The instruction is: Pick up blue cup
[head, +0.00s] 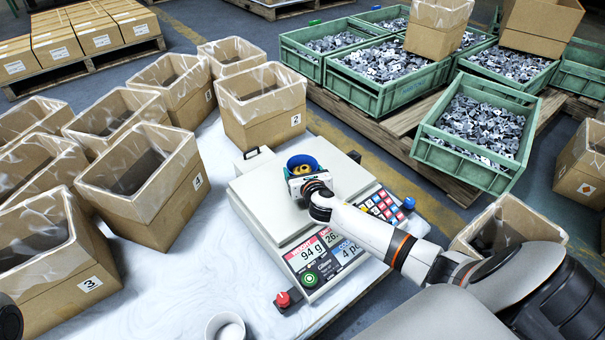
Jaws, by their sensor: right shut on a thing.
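The blue cup (302,160) is over the pan of the white weighing scale (262,208), its open top facing up. Something yellow shows inside it. My right gripper (304,178) comes in from the right and is shut on the cup at its near side. Its fingers and the cup's lower part are mostly hidden by the gripper body, so I cannot tell whether the cup touches the pan. The scale display reads 94 g. My left gripper is not in view.
Lined cardboard boxes (150,208) crowd the table's left and back. A white cup (225,327) stands at the front edge, near a red knob (284,299). Green crates (470,152) of metal parts stand on pallets behind. The white table (190,270) is clear left of the scale.

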